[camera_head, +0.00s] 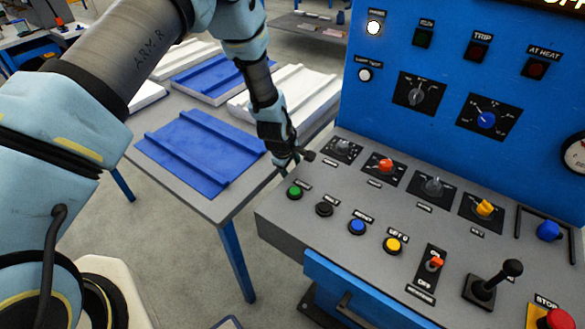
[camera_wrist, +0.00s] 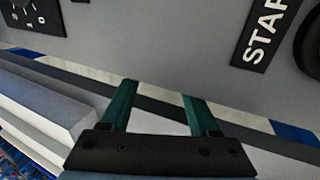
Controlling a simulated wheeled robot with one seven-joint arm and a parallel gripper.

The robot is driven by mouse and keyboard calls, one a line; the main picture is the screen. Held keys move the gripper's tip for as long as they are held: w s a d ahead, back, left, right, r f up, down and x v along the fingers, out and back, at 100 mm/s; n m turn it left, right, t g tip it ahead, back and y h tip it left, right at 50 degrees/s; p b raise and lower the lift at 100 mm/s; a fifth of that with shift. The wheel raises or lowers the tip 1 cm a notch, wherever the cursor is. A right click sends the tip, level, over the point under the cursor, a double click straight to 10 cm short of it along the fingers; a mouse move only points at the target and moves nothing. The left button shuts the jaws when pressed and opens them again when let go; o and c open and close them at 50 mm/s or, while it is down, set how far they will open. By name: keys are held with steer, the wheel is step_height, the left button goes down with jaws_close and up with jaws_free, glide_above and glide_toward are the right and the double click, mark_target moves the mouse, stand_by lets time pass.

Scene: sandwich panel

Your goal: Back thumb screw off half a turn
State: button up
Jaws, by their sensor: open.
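No part can be told for certain as the thumb screw. My gripper (camera_head: 288,163) points down over the console's left edge. In the wrist view my gripper (camera_wrist: 158,92) has its two teal fingers spread apart, with nothing between them. The grey console face (camera_wrist: 180,45) lies beyond the fingertips. Whether the fingers touch the console or the dark knob is not clear.
The console carries rotary knobs, including a red one (camera_head: 386,165), a green button (camera_head: 294,192) and a black joystick (camera_head: 490,285). The blue upright panel (camera_head: 440,140) stands behind. A table with blue trays (camera_head: 200,150) is left. The wrist view shows a START label (camera_wrist: 265,35).

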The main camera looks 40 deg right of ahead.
steer(key=shift+f, duration=0.1)
steer(key=shift+c, duration=0.4)
jaws_close()
